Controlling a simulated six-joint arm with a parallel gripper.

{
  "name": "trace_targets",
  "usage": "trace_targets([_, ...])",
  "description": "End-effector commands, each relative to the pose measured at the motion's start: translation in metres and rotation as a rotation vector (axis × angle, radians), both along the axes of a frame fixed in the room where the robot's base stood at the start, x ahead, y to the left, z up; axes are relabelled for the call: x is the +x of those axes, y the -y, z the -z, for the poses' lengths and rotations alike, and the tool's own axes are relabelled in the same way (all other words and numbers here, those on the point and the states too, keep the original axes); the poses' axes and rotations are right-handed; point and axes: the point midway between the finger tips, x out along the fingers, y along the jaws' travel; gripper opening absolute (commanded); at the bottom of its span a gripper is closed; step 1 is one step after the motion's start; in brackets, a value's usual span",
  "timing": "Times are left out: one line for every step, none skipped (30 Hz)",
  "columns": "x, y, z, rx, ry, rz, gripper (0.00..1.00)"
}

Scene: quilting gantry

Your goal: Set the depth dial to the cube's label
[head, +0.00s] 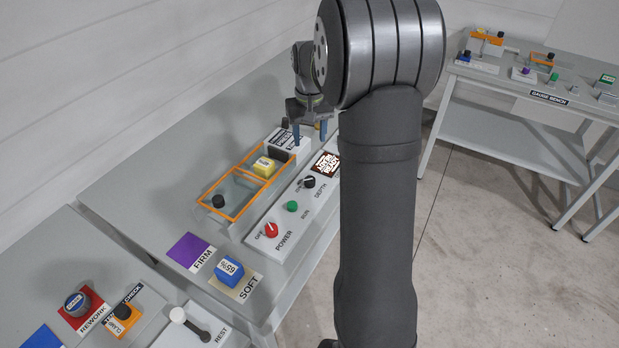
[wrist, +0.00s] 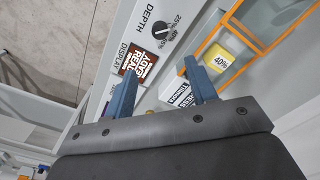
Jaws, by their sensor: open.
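The black depth dial (head: 309,182) is on the grey control panel. In the wrist view the dial (wrist: 160,30) has percentage marks beside it, including 25% and 40%; I cannot tell which its pointer meets. A yellow cube (head: 264,166) lies inside an orange-framed bay; in the wrist view the cube (wrist: 219,60) is labelled 40%. A blue cube (head: 229,268) labelled 65% sits on the SOFT pad. My gripper (head: 310,133) is open and empty, pointing down above the panel's far end, beyond the dial. Its blue fingers (wrist: 159,88) also show in the wrist view, apart from the dial.
The panel also has a red power knob (head: 271,230), a green run button (head: 292,206) and a brown display (head: 326,164). The orange frame (head: 239,212) runs alongside it. A purple FIRM pad (head: 189,251) is empty. A gauge bench (head: 548,97) stands far right.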

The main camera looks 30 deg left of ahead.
Motion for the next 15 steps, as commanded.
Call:
trace_targets([0.0,0.0,0.009,-0.003,-0.003,-0.001,0.52])
trace_targets([0.0,0.0,0.015,-0.003,-0.003,-0.001,0.52])
trace_targets([-0.001,0.001,0.023,-0.004,-0.005,-0.001,0.52])
trace_targets([-0.001,0.001,0.029,-0.003,-0.004,-0.001,0.52])
trace_targets([-0.001,0.001,0.036,-0.004,-0.005,-0.002,0.52])
trace_targets([-0.001,0.001,0.045,-0.003,-0.004,-0.002,0.52])
trace_targets([-0.001,0.001,0.051,-0.004,-0.005,-0.002,0.52])
trace_targets([-0.001,0.001,0.058,-0.003,-0.004,-0.002,0.52])
trace_targets([-0.001,0.001,0.067,-0.004,-0.005,-0.002,0.52])
trace_targets([-0.001,0.001,0.074,-0.003,-0.004,-0.002,0.52])
trace_targets([-0.001,0.001,0.08,-0.003,-0.004,-0.003,0.52])
trace_targets([-0.001,0.001,0.089,-0.003,-0.004,-0.003,0.52])
trace_targets([-0.001,0.001,0.096,-0.004,-0.005,-0.003,0.52])
trace_targets([-0.001,0.001,0.102,-0.003,-0.004,-0.003,0.52])
trace_targets([-0.001,0.001,0.11,-0.003,-0.004,-0.003,0.52])
